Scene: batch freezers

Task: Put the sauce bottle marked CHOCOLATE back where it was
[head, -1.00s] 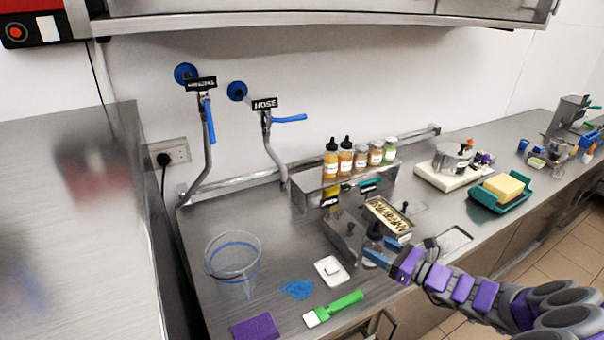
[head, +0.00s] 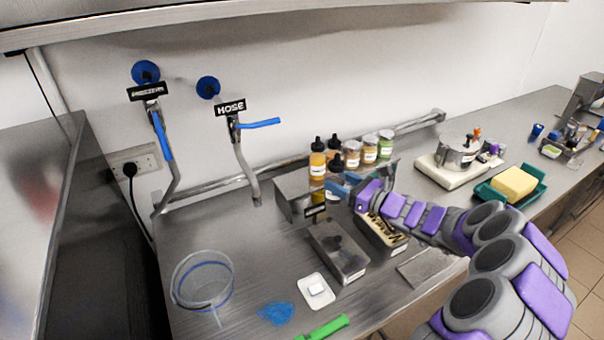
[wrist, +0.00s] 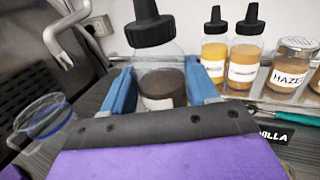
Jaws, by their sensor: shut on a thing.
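My gripper (wrist: 165,92) has blue fingers shut on a clear sauce bottle (wrist: 164,88) with a black nozzle cap and dark brown sauce in its lower part. The bottle is upright; its white label is partly hidden and I cannot read it. In the head view my gripper (head: 343,188) is at the front of the raised steel shelf (head: 291,190), and the bottle is mostly hidden. Two amber bottles with black caps, the left one (wrist: 214,57) and the right one (wrist: 245,58), stand on the shelf, right of the held bottle in the wrist view.
Lidded jars (head: 369,150) stand right of the bottles on the shelf. Steel bins (head: 338,262) sit in front of it, with small black name signs.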

